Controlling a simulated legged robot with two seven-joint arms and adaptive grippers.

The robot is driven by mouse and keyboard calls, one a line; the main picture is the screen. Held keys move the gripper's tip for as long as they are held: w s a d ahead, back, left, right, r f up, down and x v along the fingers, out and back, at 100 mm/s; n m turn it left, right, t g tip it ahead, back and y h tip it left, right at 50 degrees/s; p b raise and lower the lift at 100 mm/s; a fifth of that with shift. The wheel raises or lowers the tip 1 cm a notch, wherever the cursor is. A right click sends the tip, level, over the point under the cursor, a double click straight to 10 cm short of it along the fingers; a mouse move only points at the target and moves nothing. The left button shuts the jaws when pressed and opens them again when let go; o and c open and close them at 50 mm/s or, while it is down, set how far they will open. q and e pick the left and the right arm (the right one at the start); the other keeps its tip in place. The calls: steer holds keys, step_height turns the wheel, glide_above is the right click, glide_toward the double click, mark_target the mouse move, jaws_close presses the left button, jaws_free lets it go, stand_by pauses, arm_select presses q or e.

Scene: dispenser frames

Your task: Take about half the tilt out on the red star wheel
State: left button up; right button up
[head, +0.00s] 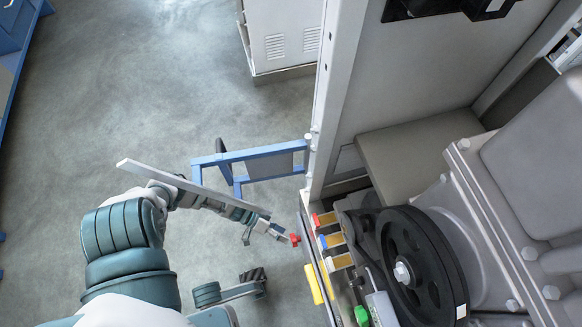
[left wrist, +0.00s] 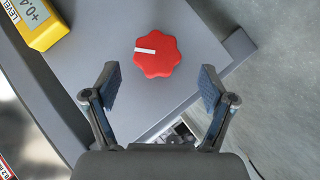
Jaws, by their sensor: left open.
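The red star wheel (left wrist: 157,57) sits on a grey plate in the left wrist view, with a white mark on its left part, pointing left. It also shows small in the head view (head: 295,240). My left gripper (left wrist: 158,85) is open, with a finger on each side below the wheel in the picture and a gap to it. In the head view my left gripper (head: 267,233) is just left of the wheel. A yellow level (left wrist: 36,18) lies at the upper left; its display reads about +0.4, partly cut off.
A large black pulley (head: 425,262) and grey machine housing fill the right side of the head view. Coloured blocks, a yellow bar (head: 313,284) and a green piece (head: 361,315) line the machine edge. A blue frame (head: 252,163) stands behind my left arm. Open floor is left.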

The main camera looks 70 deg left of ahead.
arm_select(q)
steer(key=v, duration=0.7)
steer(key=shift+a, duration=0.2)
steer(key=shift+s, duration=0.1)
